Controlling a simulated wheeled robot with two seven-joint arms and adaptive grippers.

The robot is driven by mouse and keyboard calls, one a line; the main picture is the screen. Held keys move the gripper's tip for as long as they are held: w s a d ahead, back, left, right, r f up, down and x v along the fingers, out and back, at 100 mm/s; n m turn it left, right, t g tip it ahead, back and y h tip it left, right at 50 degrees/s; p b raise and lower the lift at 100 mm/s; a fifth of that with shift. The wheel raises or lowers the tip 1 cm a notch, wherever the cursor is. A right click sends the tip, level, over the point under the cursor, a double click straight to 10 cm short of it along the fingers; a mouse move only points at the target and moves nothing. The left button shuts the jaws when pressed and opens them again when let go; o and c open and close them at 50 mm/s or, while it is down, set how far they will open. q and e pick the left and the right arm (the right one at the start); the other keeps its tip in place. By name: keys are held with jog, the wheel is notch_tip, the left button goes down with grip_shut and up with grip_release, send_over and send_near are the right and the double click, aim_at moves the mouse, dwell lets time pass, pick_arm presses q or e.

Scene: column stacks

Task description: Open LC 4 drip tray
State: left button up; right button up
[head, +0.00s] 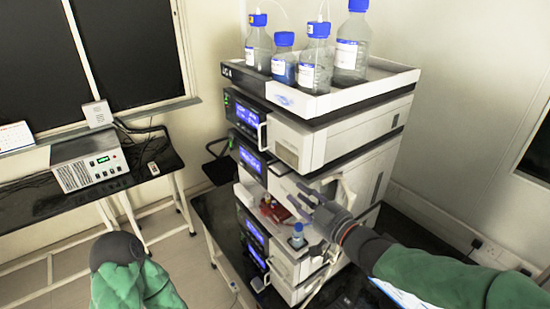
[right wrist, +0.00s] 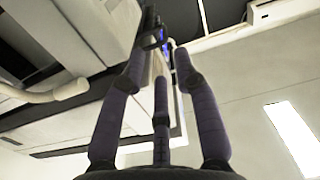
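The LC 4 stack (head: 345,133) stands in the middle of the head view, with its label on the top tray's front edge. Its drip tray cannot be told apart for sure. An open recess partway down holds red parts (head: 272,210) and a small blue-capped vial (head: 297,238). My right gripper (head: 308,195) is in front of the stack's right part, near this recess. In the right wrist view its fingers (right wrist: 158,72) are spread with nothing between them, close to pale module panels (right wrist: 65,55). My left arm shows at lower left; no left fingers are visible.
Several blue-capped bottles (head: 315,58) stand in the top tray (head: 345,88), with thin tubing rising from them. A black side table (head: 95,190) with a grey box (head: 92,170) is at the left. Open floor (head: 190,255) lies between it and the stack's bench.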

aim_at(275, 173)
jog(key=p+x, duration=0.1)
jog(key=x, duration=0.6)
jog(key=r+p+x, duration=0.1)
jog(key=x, duration=0.2)
jog(key=shift+w+a+p, duration=0.25)
jog(key=shift+p, duration=0.1)
grip_shut()
jog(key=shift+r, duration=0.1)
